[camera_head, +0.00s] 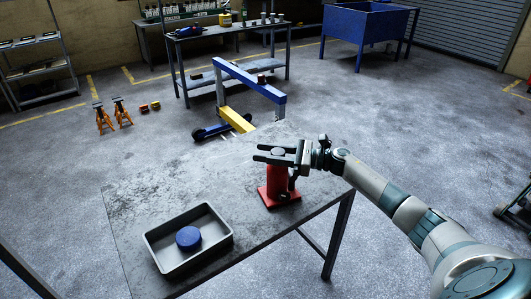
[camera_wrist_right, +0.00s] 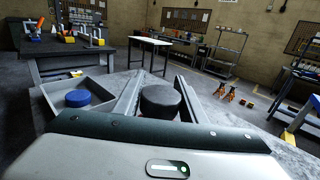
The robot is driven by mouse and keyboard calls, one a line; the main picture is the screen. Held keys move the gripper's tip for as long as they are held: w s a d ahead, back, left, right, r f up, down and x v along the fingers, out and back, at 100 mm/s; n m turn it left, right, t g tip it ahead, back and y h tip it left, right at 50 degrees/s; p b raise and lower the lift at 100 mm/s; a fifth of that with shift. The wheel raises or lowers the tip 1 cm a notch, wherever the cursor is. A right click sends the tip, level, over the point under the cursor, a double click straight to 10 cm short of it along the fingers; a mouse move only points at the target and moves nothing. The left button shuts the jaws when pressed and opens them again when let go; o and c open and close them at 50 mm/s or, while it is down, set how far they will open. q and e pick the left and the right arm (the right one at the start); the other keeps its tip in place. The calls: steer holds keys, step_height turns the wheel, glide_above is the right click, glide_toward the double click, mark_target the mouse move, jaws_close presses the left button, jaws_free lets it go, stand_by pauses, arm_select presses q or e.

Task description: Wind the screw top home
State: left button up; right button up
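The red bottle jack (camera_head: 277,187) stands upright on a red base plate on the near grey table. Its round grey screw top (camera_head: 279,151) shows between the fingers of my right gripper (camera_head: 275,153), which comes in level from the right. In the right wrist view the screw top (camera_wrist_right: 160,101) looks like a dark cylinder between the two fingers (camera_wrist_right: 158,92). Slim gaps seem to show beside it, so the fingers look open around it. The screw's thread is hidden. My left gripper is not in view.
A grey tray (camera_head: 158,261) with a blue round piece (camera_head: 188,238) in it lies at the table's front left. The table top (camera_head: 160,182) between tray and jack is clear. A blue and yellow floor crane (camera_head: 248,80) stands behind the table.

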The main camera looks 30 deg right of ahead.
steer(key=c, duration=0.5)
steer(key=shift+t, duration=0.3)
